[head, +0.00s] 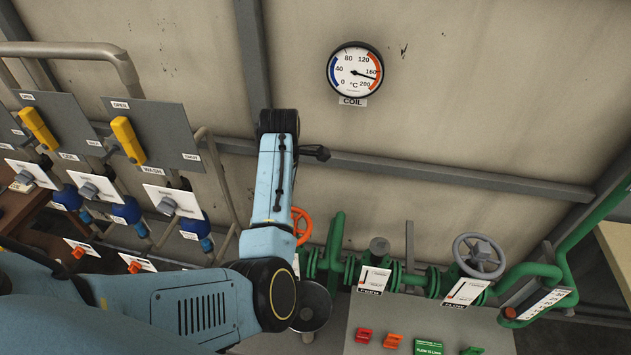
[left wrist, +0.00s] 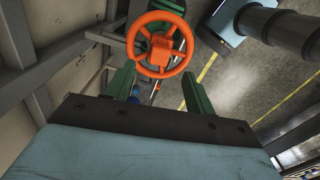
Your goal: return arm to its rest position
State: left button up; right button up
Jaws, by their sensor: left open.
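My left arm (head: 272,185) comes in from the left in the head view and its forearm reaches up in front of the wall. Its gripper cannot be made out there. In the left wrist view my left gripper (left wrist: 157,75) has its two green fingers spread apart with nothing held between them. An orange handwheel (left wrist: 160,44) shows just beyond the fingertips; I cannot tell the gap to it. In the head view this handwheel (head: 302,225) is partly hidden behind my forearm. My right gripper is in neither view.
A round gauge (head: 356,72) labelled COIL hangs on the wall, its needle between 160 and 200. Grey panels (head: 160,123) with yellow levers stand at the left. Green pipework (head: 335,245) and a grey handwheel (head: 478,256) are at the lower right.

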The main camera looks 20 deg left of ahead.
pick_arm(q)
jog(key=shift+s, duration=0.1)
jog(key=s+a+f+m+t+y, duration=0.1)
jog(key=s+f+m, duration=0.1)
jog(key=s+m, duration=0.4)
jog(key=s+a+f+m+t+y, duration=0.1)
jog(key=s+a+f+m, duration=0.1)
jog(key=s+m, duration=0.35)
jog(key=s+d+r+m+t+h, duration=0.1)
jog(key=s+d+m, duration=0.45)
jog(key=s, duration=0.25)
jog(key=s+d+m+t+h, duration=0.1)
jog(key=s+d+m, duration=0.4)
jog(key=s+m, duration=0.2)
notch_tip(320, 180, down, 35)
jog(key=s+g+b, duration=0.2)
jog(key=b, duration=0.8)
jog(key=s+a+f+b, duration=0.1)
jog(key=s+f+b, duration=0.3)
jog(key=s+f, duration=0.4)
jog(key=s+a+f+g+b, duration=0.1)
jog(key=s+f+b, duration=0.3)
jog(key=s+f, duration=0.4)
notch_tip(320, 180, down, 5)
jog(key=shift+a+f, duration=0.1)
jog(key=shift+a, duration=0.65)
